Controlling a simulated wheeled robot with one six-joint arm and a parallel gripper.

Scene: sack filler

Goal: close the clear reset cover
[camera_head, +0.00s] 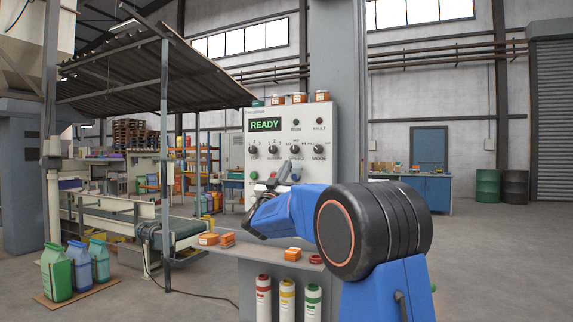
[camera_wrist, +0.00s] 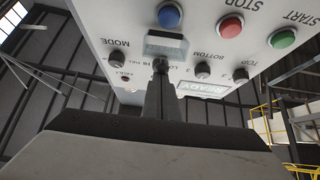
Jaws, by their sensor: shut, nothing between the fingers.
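The control panel (camera_head: 318,135) stands ahead with a lit READY display. In the wrist view the panel appears upside down. The clear reset cover (camera_wrist: 166,44) shows there as a small pale-framed flap beside the blue button (camera_wrist: 169,16), standing open with the button uncovered. My gripper (camera_wrist: 160,66) is shut and empty, its fingertips at the cover's edge in the picture and overlapping a knob; I cannot tell whether they touch. In the head view my gripper (camera_head: 270,184) is in front of the panel's lower part, and the cover cannot be made out clearly there.
The wrist view shows a red STOP button (camera_wrist: 231,27), a green START button (camera_wrist: 283,38) and several knobs close by. Orange containers (camera_head: 227,239) lie on the ledge below the panel. A conveyor (camera_head: 120,221) stands to the left. Open floor lies to the right.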

